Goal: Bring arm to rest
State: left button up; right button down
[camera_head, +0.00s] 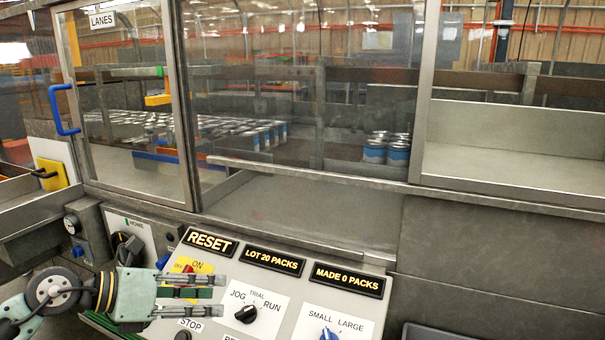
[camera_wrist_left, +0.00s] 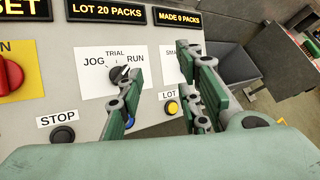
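My left gripper (camera_head: 222,294) hangs over the left part of the sloped control panel (camera_head: 291,285) in the head view. Its two fingers are spread with a clear gap and hold nothing. The left wrist view shows the same open gripper (camera_wrist_left: 163,64), its fingers either side of empty space over the panel. The JOG/TRIAL/RUN knob (camera_head: 246,314) lies just right of the fingertips in the head view; it also shows beside one finger in the left wrist view (camera_wrist_left: 119,73). I cannot tell the exact height above the panel. My right gripper is in neither view.
A yellow ON plate (camera_head: 186,265) is partly hidden by my fingers. A black STOP button (camera_wrist_left: 62,134) and yellow LOT button (camera_wrist_left: 171,107) sit nearby. A blue SMALL/LARGE knob (camera_head: 328,334) is farther right. Blue-banded cans (camera_head: 398,153) stand behind glass. A grey bin (camera_wrist_left: 231,62) stands beyond the panel.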

pick_arm(q)
jog(key=d+r+n+t+h, duration=0.4)
jog(key=d+r+n+t, duration=0.4)
jog(key=n, duration=0.4)
jog(key=s+a+f+n+y, duration=0.3)
jog(key=a+f+n+y, duration=0.45)
jog(key=f+n, duration=0.3)
jog(key=s+a+f+n+y, duration=0.3)
jog(key=a+f+n+y, duration=0.3)
jog(key=f+n+y, duration=0.45)
jog(key=s+d+f+n+g+h, duration=0.25)
jog(key=s+f+g, duration=0.45)
jog(key=s, duration=0.5)
jog(key=s+d+f+n+g+h, duration=0.1)
jog(key=s+f+n+g, duration=0.3)
jog(key=s+f, duration=0.55)
jog(key=s+f+g, duration=0.1)
jog(key=s+f, duration=0.1)
jog(key=f, duration=1.1)
jog(key=s+f+g, duration=0.1)
jog(key=s+f, duration=0.1)
jog(key=f, duration=1.1)
jog(key=s+a+f+g, duration=0.1)
jog(key=s+a+f, duration=0.2)
jog(key=s+f, duration=1.2)
jog(key=shift+s+m, duration=0.35)
jog(key=shift+s, duration=0.55)
